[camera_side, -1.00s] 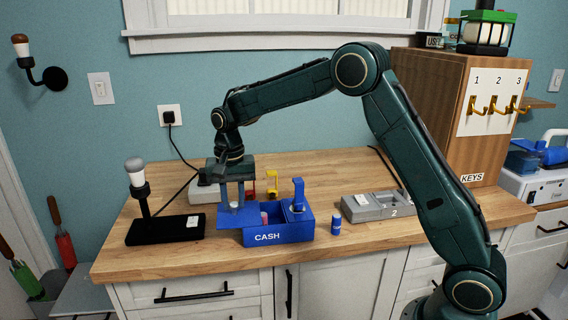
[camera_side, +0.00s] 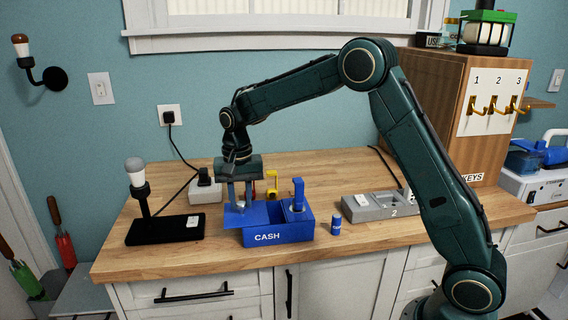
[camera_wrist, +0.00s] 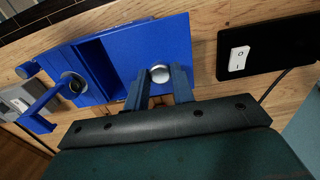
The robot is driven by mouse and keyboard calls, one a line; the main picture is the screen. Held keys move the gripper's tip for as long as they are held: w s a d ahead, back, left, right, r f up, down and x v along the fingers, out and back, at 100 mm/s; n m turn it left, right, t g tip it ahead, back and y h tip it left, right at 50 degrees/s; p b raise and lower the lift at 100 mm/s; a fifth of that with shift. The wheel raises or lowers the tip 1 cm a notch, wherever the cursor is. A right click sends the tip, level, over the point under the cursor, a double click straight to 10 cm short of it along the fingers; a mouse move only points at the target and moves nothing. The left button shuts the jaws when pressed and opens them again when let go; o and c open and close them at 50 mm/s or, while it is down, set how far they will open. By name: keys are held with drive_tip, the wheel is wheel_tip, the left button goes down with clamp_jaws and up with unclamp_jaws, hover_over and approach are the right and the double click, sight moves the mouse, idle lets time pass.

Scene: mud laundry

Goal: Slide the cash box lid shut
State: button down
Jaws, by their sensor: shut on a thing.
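The blue cash box (camera_side: 280,237), marked CASH, sits near the counter's front edge in the side view; it also shows in the wrist view (camera_wrist: 92,65). Its flat blue lid (camera_side: 232,218) lies partly over the box's left part and overhangs its left side. A dark open gap shows between the lid (camera_wrist: 150,38) and the box's other end in the wrist view. My gripper (camera_side: 241,206) points down over the lid, shut on its round silver knob (camera_wrist: 160,73). The fingertips (camera_wrist: 159,82) partly hide the knob.
A blue upright latch-like part (camera_side: 298,190) stands at the box's right end. A black lamp base (camera_side: 165,230) is at the left. A grey plug block (camera_side: 205,190) and yellow part (camera_side: 272,181) stand behind.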

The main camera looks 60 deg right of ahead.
sight(259, 211)
drive_tip(key=shift+s+d, duration=1.5)
drive_tip(key=shift+s, duration=0.05)
idle(1.2)
drive_tip(key=c, duration=1.4)
unclamp_jaws()
drive_tip(key=shift+c, duration=0.2)
wheel_tip(259, 211, up, 6)
drive_tip(key=shift+s+r, duration=0.1)
